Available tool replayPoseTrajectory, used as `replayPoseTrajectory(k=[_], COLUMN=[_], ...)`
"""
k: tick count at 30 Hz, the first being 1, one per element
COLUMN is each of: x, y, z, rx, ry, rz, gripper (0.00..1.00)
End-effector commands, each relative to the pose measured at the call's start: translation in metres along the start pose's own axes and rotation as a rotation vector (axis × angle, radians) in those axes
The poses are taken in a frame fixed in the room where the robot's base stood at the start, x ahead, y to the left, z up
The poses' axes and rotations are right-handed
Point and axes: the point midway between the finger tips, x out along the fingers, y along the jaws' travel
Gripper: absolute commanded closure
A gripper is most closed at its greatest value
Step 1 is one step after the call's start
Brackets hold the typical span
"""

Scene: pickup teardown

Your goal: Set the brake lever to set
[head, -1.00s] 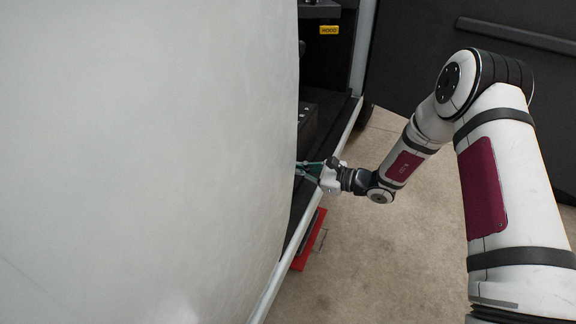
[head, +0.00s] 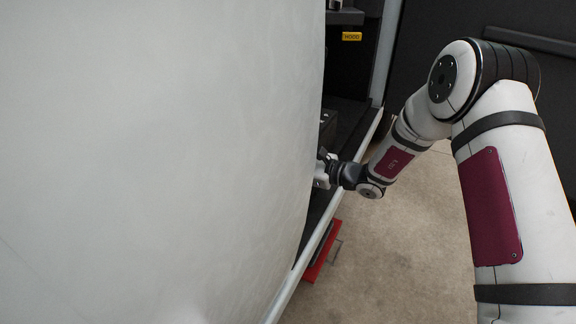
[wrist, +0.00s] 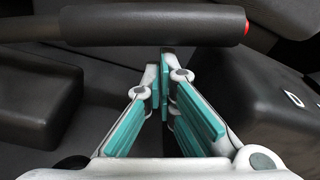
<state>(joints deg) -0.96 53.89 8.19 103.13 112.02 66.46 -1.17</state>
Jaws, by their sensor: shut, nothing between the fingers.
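The brake lever (wrist: 150,25) shows in the wrist view as a dark, rounded grip lying nearly level across the top, with a red button (wrist: 246,27) at its right end. My gripper (wrist: 166,62) is shut and empty, its teal pads pointing at the lever's middle. The fingertips appear just below the grip's lower edge; I cannot tell whether they touch it. In the head view my gripper's white body (head: 323,170) shows at the edge of a large pale panel, which hides the fingers and the lever.
The pale panel (head: 150,160) fills the left of the head view. A yellow HOOD label (head: 351,36) is on the dark interior beyond. A red object (head: 320,252) is low beside the door sill. Dark padded blocks (wrist: 40,100) and (wrist: 262,105) flank my fingers. Open floor (head: 410,240) lies right.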

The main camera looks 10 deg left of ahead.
Motion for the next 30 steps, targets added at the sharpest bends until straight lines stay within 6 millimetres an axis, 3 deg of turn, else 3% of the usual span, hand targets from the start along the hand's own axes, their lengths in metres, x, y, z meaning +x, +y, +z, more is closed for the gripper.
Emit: replayPoseTrajectory(k=[20,30], x=[-0.002,-0.005], y=[-0.004,-0.011], z=[0.013,0.035], rx=[-0.069,-0.19], ry=[-0.003,-0.005], rz=[-0.01,-0.028], gripper=[1.0,1.0])
